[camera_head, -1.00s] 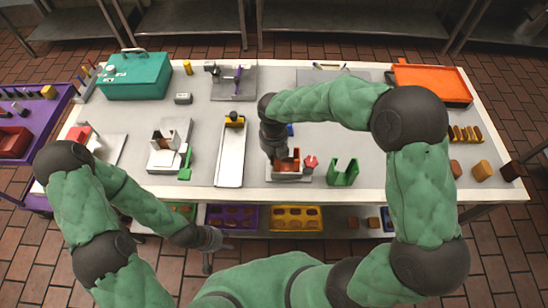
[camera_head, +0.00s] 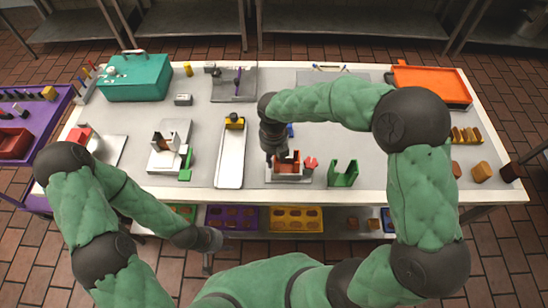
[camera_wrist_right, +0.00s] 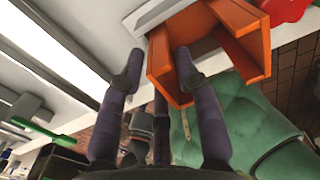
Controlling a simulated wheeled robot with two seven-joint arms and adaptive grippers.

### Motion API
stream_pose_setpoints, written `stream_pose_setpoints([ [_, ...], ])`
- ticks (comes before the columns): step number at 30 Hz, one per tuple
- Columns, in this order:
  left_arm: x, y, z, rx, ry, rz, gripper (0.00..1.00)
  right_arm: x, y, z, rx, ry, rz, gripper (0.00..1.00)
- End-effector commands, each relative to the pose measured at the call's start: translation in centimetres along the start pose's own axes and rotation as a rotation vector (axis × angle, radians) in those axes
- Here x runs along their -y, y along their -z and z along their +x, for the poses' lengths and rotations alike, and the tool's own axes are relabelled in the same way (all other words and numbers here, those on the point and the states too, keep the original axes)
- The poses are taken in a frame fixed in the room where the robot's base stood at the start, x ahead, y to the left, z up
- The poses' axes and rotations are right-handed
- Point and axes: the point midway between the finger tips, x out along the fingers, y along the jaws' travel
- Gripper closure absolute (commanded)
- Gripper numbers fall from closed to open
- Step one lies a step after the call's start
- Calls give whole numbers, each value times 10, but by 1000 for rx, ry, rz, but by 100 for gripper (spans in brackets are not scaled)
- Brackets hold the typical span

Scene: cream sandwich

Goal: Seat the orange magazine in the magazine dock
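The orange magazine (camera_head: 288,167), an open box shape, sits at the pale magazine dock (camera_head: 300,180) near the table's front edge. It looks low in the dock, but I cannot tell whether it is fully seated. It also shows in the right wrist view (camera_wrist_right: 254,52), beside a light dock part (camera_wrist_right: 158,12). My right gripper (camera_head: 271,157) is at the magazine's left side. In the right wrist view my right gripper's fingers (camera_wrist_right: 160,64) are spread, with one overlapping the magazine's near wall. My left gripper (camera_head: 210,262) hangs in front of the table; its fingers are unclear.
A red knob (camera_head: 310,163) is right of the magazine, and a green U-shaped holder (camera_head: 343,174) stands further right. A long white tray (camera_head: 230,165) lies to the left. Clear table (camera_head: 345,130) lies behind the green holder. Purple (camera_head: 231,225) and yellow (camera_head: 296,226) trays are on the shelf below.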

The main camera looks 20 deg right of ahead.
Motion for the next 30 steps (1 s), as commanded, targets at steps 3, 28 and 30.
stream_pose_setpoints([
  [3,-2,0,-7,0,0,0,60,-1,-1,-24,5,-3,0,67],
  [28,-9,-1,-24,0,0,0,60,0,0,-111,1,-1,0,67],
  [30,-9,-1,-24,0,0,0,60,0,0,-111,1,-1,0,67],
])
